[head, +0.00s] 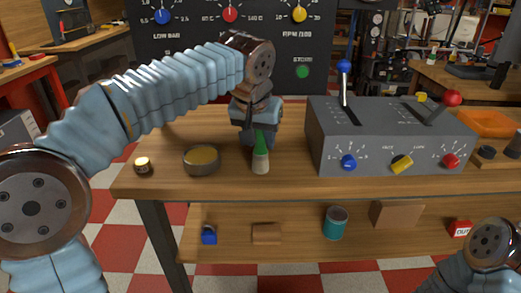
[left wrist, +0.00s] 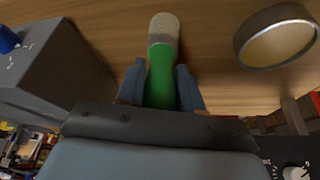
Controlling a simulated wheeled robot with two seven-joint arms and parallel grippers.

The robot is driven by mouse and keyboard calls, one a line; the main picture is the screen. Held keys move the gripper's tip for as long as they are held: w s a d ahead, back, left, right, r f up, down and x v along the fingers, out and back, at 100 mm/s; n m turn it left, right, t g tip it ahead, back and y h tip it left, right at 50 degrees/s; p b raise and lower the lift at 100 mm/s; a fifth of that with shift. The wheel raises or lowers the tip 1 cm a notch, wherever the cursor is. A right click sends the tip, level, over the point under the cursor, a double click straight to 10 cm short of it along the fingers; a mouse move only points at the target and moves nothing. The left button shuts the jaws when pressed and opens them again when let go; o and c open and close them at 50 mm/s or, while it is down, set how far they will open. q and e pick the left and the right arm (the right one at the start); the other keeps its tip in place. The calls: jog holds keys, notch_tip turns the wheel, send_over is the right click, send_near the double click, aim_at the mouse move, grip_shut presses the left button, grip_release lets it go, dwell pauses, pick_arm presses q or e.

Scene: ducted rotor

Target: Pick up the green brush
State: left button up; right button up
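The green brush (head: 261,146) is upright in the head view, with its pale bristles down and its green handle up. My left gripper (head: 259,138) is above the workbench (head: 225,183), pointing down around the handle. In the left wrist view the green handle (left wrist: 161,80) fills the space between the two fingers (left wrist: 160,88), which look shut on it. The bristles stick out past the fingertips. I cannot tell whether the bristles touch the bench top. My right gripper is out of view; only part of my right arm shows at the lower right.
A round tin (head: 202,161) and a small brass-topped jar (head: 143,167) stand left of the brush. A grey control box (head: 325,150) with levers and knobs stands close on the right. A lower shelf (head: 300,246) holds a teal can (head: 335,223) and blocks.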

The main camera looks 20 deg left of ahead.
pick_arm(q)
jog(key=c, duration=0.5)
jog(key=shift+o, duration=0.2)
